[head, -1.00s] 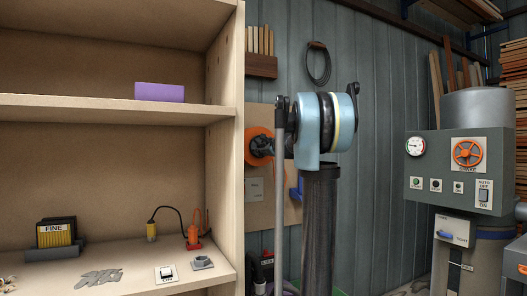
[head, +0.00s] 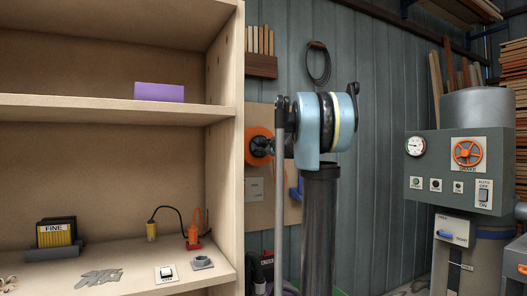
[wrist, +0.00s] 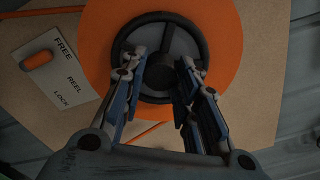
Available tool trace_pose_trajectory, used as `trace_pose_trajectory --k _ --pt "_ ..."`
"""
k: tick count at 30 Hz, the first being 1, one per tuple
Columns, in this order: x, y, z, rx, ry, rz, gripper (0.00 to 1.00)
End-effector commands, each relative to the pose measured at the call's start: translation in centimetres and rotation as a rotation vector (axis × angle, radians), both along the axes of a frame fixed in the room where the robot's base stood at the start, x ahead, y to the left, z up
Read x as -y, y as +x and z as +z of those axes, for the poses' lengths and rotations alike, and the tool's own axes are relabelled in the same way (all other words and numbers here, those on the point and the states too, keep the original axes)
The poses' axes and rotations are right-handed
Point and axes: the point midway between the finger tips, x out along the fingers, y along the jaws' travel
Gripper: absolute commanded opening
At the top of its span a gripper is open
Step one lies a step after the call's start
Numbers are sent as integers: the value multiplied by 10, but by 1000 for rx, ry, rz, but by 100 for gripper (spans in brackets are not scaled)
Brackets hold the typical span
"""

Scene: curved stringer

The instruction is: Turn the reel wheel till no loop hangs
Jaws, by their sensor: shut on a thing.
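The reel wheel (wrist: 160,74) is dark and spoked, in front of an orange reel disc (wrist: 100,45) in the wrist view. The disc shows partly in the head view (head: 256,133), behind my gripper (head: 270,146). My gripper (wrist: 162,62) is shut on the wheel, with one finger each side of its hub. Beside the reel, a plate (wrist: 62,80) reads FREE, REEL and LOCK; its orange lever (wrist: 38,60) lies nearer the FREE end. A short orange cord (wrist: 148,132) shows below the disc. Whether a loop hangs is hidden from these views.
A wooden shelf unit (head: 240,120) stands close on the left, holding a purple block (head: 160,92) and small items. A grey control cabinet (head: 460,172) stands at right. A dark cable coil (head: 319,66) hangs on the back wall.

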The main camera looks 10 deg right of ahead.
Motion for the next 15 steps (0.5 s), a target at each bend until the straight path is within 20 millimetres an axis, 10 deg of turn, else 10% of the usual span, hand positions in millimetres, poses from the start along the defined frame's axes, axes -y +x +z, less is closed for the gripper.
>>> trace_pose_trajectory --k 3,4,6,15 --pt "-1 -1 -2 0 -1 3 5" --pt "-1 -1 -2 0 -1 3 35" --pt "-1 -1 -1 -1 -1 2 50" --pt "0 -1 -1 -1 1 1 50"
